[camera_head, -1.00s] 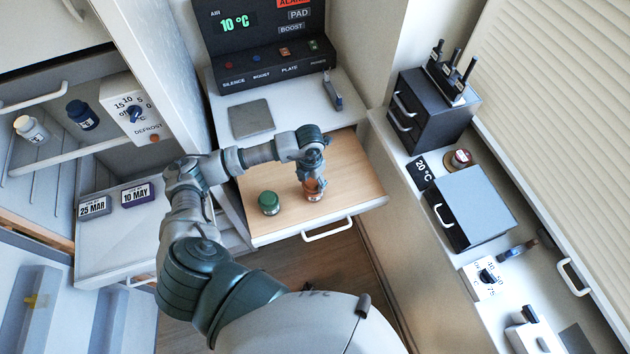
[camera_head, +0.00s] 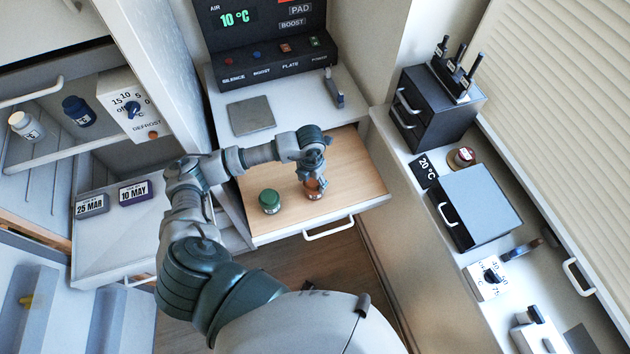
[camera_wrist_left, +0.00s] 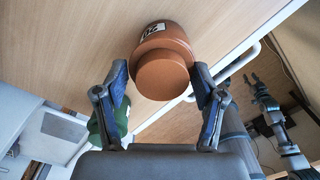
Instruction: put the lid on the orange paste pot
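The orange paste pot (camera_head: 313,190) stands upright on the wooden board of the pulled-out drawer. In the left wrist view it is a wide orange body with a white label (camera_wrist_left: 153,29), and a narrower orange round lid (camera_wrist_left: 162,77) appears seated on its top. My left gripper (camera_head: 318,174) is right above the pot, pointing down. In the wrist view its fingers (camera_wrist_left: 160,82) are spread on either side of the lid, with a gap on both sides. My right gripper (camera_wrist_left: 254,80) shows small at the right of that view, its fingers apart and empty.
A green pot (camera_head: 269,201) stands on the board (camera_head: 347,187) just left of the orange one. The drawer handle (camera_head: 328,229) is in front. A control panel (camera_head: 275,62) and a grey plate (camera_head: 250,115) are behind. The board's right side is clear.

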